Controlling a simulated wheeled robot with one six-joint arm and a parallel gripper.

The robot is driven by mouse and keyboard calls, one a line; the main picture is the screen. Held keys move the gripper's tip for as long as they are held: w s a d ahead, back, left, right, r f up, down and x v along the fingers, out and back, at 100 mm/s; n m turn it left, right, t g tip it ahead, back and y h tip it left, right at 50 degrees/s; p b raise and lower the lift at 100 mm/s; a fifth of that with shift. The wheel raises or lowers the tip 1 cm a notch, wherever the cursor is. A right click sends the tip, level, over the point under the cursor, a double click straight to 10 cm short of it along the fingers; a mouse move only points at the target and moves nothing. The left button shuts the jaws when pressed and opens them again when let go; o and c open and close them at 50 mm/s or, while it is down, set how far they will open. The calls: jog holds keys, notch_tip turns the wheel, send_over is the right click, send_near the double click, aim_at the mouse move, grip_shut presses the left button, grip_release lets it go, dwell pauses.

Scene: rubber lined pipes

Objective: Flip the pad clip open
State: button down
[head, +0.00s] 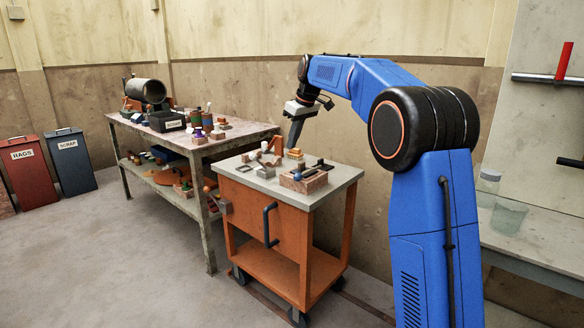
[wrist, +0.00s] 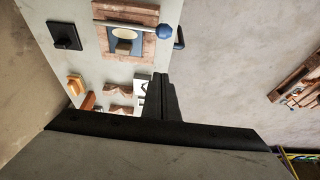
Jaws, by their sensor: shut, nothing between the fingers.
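What looks like the pad clip is a pale bar with a blue ball knob (wrist: 163,31) at its right end, in the wrist view. In the head view the block (head: 304,183) sits at the front right of the cart top. My gripper (head: 293,143) is shut and empty, pointing down above the back of the cart. Its dark fingers (wrist: 159,76) show in the wrist view, apart from the knob.
The orange cart's grey top (head: 336,176) also holds a black square base with a post (wrist: 65,34), wooden V-shaped blocks (wrist: 118,89) and small pieces. A cluttered workbench (head: 246,134) stands to the left. A pale counter (head: 540,250) is at right.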

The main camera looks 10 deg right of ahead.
aim_at(309, 172)
dwell(0.3)
notch_tip(309, 172, down, 10)
jog(key=shift+s, duration=0.15)
dwell(0.7)
jog(key=shift+d, duration=0.15)
